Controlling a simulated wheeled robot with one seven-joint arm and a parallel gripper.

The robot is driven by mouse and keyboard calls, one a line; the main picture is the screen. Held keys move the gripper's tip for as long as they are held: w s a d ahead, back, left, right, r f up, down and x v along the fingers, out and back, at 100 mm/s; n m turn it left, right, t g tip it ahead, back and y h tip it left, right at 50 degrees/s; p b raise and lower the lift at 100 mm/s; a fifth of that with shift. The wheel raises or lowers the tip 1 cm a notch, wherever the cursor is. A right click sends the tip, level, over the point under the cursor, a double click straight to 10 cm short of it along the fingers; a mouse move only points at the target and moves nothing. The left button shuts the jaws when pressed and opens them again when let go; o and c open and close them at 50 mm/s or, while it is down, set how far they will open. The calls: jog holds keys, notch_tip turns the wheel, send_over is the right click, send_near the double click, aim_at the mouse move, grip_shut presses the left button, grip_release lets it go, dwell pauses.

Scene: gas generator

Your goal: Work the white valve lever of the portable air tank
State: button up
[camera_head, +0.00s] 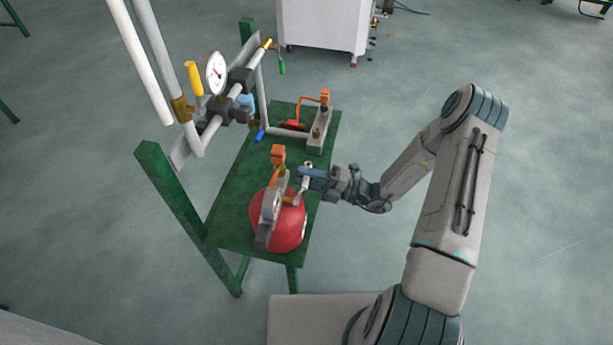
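The portable air tank (287,226) is a red round tank near the front end of the green table. A gauge and fittings sit on its top and left side. The small white valve lever (305,184) stands up from the fittings at the tank's upper right. My gripper (304,174) reaches in from the right, with its blue-grey fingers at the lever's upper end. The fingers and lever overlap in this view, so I cannot tell whether they touch or whether the fingers are closed.
The green table (228,218) has posts and pipes at its left, with a pressure gauge (216,73). An orange-handled valve (278,155) stands just left of my gripper. A grey block with orange fittings (319,134) is behind.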

jog(key=b+v, duration=0.2)
jog(key=v, duration=1.2)
jog(key=shift+a, duration=0.1)
jog(key=s+r+m+h, duration=0.5)
jog(key=r+m, duration=0.3)
jog(key=m, duration=0.3)
jog(key=s+r+m+g+h, duration=0.1)
jog(key=s+r+m+h, duration=0.4)
jog(key=m, duration=0.6)
jog(key=s+r+m+h, duration=0.5)
jog(key=r+m+h, duration=0.4)
jog(key=r+m, duration=0.1)
jog(key=shift+s+r+m+g+h, duration=0.3)
jog(key=shift+r+m+g, duration=0.1)
jog(key=shift+m, duration=0.3)
